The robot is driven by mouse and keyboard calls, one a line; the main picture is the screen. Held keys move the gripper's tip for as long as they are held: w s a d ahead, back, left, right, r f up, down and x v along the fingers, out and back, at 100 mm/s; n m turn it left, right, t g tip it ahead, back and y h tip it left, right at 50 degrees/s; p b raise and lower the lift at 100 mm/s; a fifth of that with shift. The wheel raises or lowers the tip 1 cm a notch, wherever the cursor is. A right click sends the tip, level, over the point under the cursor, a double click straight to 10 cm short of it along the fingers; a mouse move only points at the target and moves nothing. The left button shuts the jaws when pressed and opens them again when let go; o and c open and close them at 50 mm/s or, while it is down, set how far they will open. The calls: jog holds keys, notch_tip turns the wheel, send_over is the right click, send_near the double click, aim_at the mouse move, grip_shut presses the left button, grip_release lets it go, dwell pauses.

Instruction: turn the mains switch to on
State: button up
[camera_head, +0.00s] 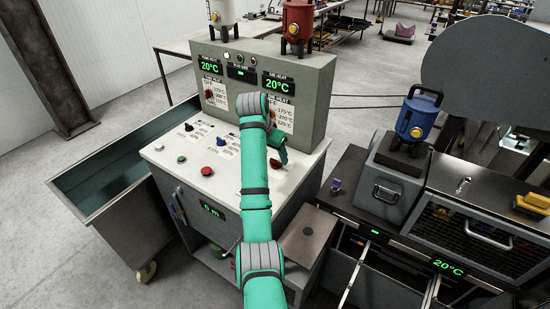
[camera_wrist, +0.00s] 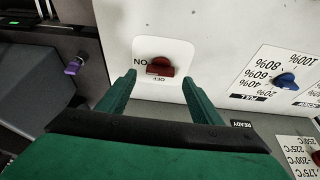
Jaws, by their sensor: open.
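The mains switch is a red knob (camera_wrist: 161,67) on a white label plate (camera_wrist: 180,52), with ON to its left and OFF below it in the wrist view. The knob's handle looks roughly crosswise in that view; I cannot tell which mark it points to. My gripper (camera_wrist: 159,77) is open, with one green finger on each side of the knob and a gap to it on both sides. In the head view my gripper (camera_head: 281,150) is over the right part of the white control panel (camera_head: 190,168), and a bit of the red knob (camera_head: 275,163) shows beside it.
A blue knob (camera_wrist: 285,81) with a percent scale is to the right in the wrist view. The upright cabinet (camera_head: 318,82) with heat dials stands behind the panel. A purple knob (camera_wrist: 74,66) is on the dark unit at the left. A red button (camera_head: 207,171) is on the panel.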

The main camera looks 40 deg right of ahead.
jog(key=v, duration=0.8)
jog(key=shift+s+d+f, duration=0.1)
jog(key=shift+f, duration=0.05)
dwell(0.5)
